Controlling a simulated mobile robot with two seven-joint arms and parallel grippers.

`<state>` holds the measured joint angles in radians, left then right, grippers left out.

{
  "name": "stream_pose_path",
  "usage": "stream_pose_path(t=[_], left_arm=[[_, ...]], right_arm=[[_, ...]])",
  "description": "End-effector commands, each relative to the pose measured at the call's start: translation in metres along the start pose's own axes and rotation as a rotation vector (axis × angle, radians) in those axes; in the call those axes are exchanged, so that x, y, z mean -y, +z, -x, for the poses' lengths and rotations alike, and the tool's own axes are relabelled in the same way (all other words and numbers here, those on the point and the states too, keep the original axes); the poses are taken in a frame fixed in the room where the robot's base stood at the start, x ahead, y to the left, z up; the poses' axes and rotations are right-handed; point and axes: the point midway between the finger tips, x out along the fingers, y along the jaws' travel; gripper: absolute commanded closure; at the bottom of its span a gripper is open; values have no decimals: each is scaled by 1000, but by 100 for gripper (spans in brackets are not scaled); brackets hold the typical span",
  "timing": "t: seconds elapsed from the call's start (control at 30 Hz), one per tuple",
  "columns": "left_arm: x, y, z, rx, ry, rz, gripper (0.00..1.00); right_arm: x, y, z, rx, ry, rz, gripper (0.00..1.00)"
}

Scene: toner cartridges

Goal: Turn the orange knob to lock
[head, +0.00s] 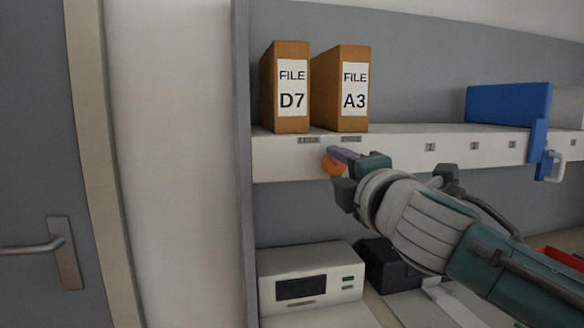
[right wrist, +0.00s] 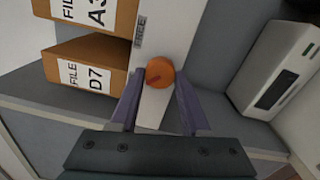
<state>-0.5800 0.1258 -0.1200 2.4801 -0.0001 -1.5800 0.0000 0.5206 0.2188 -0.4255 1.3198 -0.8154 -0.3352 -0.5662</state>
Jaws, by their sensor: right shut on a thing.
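The orange knob (head: 333,166) sits on the white front edge of the shelf, below the two files. It shows in the right wrist view as an orange disc (right wrist: 160,71) with a small reddish mark, beside a label reading FREE. My right gripper (head: 338,158) reaches it from the right, and its purple fingers are shut on the knob. In the right wrist view the fingers (right wrist: 158,88) lie on either side of the knob. Part of the knob is hidden by the gripper in the head view. My left gripper is not in view.
Brown files D7 (head: 291,88) and A3 (head: 342,88) stand on the shelf (head: 285,158) above. A blue box (head: 508,104) lies at the right. A white device (head: 311,278) and a dark box (head: 388,265) stand below. A grey door (head: 30,150) is at left.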

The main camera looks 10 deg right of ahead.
Motion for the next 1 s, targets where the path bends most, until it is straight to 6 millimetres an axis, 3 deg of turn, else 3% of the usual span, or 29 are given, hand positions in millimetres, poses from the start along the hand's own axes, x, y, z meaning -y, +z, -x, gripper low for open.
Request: stream_pose_path(t=[0.03,0.3,0.67,1.0], left_arm=[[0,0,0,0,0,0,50],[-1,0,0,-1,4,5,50],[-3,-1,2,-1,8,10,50],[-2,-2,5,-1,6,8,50]], right_arm=[[0,0,0,1,-1,1,51],[0,0,0,0,-1,0,24],[0,0,7,1,-1,-1,24],[2,0,61,-1,-2,-1,24]])
